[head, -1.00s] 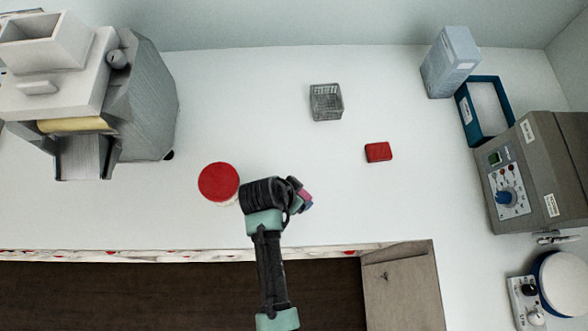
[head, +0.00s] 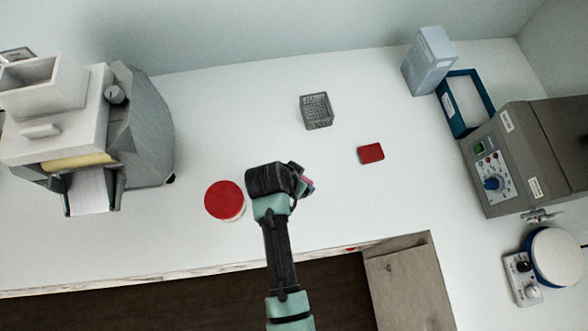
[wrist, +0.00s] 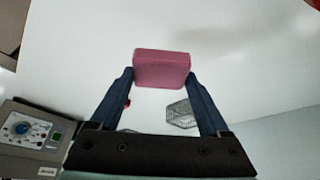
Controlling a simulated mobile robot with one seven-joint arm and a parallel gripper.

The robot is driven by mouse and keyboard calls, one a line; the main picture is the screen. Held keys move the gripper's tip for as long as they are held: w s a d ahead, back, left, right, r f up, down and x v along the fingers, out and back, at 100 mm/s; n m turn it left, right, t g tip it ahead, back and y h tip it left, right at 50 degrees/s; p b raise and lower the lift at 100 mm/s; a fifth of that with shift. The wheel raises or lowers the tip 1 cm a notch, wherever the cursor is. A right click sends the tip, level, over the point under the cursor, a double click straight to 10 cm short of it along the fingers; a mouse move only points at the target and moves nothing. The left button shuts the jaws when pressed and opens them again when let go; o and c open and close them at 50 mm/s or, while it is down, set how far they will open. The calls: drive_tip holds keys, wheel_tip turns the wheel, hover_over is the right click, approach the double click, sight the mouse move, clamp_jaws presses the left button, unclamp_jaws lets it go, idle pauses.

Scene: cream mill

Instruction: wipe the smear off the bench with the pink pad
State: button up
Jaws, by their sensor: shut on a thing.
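My gripper (wrist: 160,80) is shut on the pink pad (wrist: 162,66), which sits between the two blue-grey fingertips in the wrist view. In the head view the gripper (head: 305,187) is over the white bench (head: 270,240), to the right of a red-lidded round tub. Only a sliver of the pad (head: 307,181) shows there, and I cannot tell whether it touches the bench. I can make out no smear on the visible bench; my arm and the pad hide part of the surface.
The red-lidded tub (head: 224,200) is close left of my gripper. A grey wire basket (head: 316,110) and a small red block (head: 371,153) stand farther back. A grey machine (head: 145,125) is at left. A control-panel unit (head: 520,155) and a blue tray (head: 448,117) are at right.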

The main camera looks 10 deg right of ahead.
drive_tip(key=shift+r+p, duration=0.8)
drive_tip(key=shift+r, duration=0.5)
drive_tip(key=shift+f, duration=0.1)
